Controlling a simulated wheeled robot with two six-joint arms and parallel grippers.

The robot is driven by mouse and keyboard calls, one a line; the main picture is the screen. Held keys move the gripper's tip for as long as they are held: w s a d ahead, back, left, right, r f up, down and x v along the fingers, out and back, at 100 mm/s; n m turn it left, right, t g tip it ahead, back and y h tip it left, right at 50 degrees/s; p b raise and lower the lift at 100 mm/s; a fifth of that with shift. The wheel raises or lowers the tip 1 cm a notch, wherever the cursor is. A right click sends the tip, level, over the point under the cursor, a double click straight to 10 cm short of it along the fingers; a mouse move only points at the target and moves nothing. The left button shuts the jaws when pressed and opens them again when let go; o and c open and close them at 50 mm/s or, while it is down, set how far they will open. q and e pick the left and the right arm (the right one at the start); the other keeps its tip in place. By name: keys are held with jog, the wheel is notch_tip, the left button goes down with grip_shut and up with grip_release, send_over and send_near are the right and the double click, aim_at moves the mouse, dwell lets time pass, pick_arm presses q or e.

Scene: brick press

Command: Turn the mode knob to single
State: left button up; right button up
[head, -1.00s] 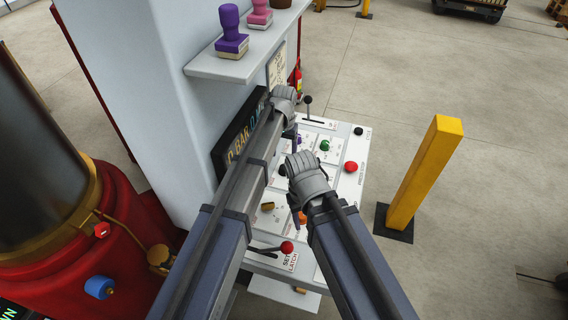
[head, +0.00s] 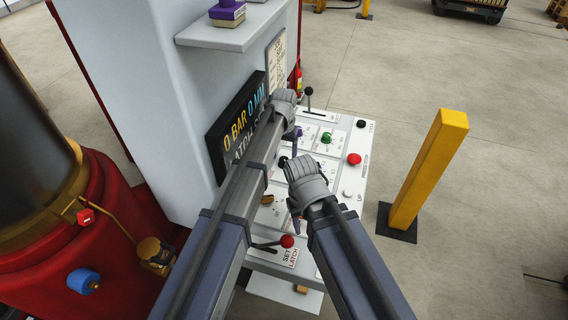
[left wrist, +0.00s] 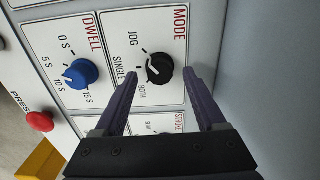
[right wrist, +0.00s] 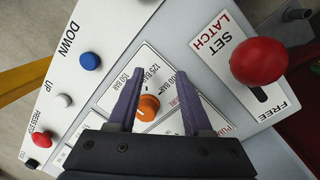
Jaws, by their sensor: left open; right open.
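The black mode knob (left wrist: 160,68) sits on the white panel under the red MODE label, with JOG, SINGLE and BOTH marked around its left side. Its white pointer mark is too small to read surely. My left gripper (left wrist: 161,73) is open, with one fingertip on each side of the knob in the left wrist view; I cannot tell whether they touch it. In the head view my left gripper (head: 293,128) is over the far part of the panel and hides the knob. My right gripper (head: 297,208) is open over the nearer part of the panel.
An orange knob (right wrist: 148,107) shows between my right fingertips. The red-balled latch lever (right wrist: 257,61) stands near them. A blue dwell knob (left wrist: 81,74) is beside the mode knob. The dark display (head: 238,132) reads 0 BAR 0 MM. A yellow post (head: 428,170) stands right.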

pick_arm(q)
jog(key=shift+f+b, duration=0.3)
jog(key=shift+f, duration=0.45)
jog(key=shift+r, duration=0.1)
grip_shut()
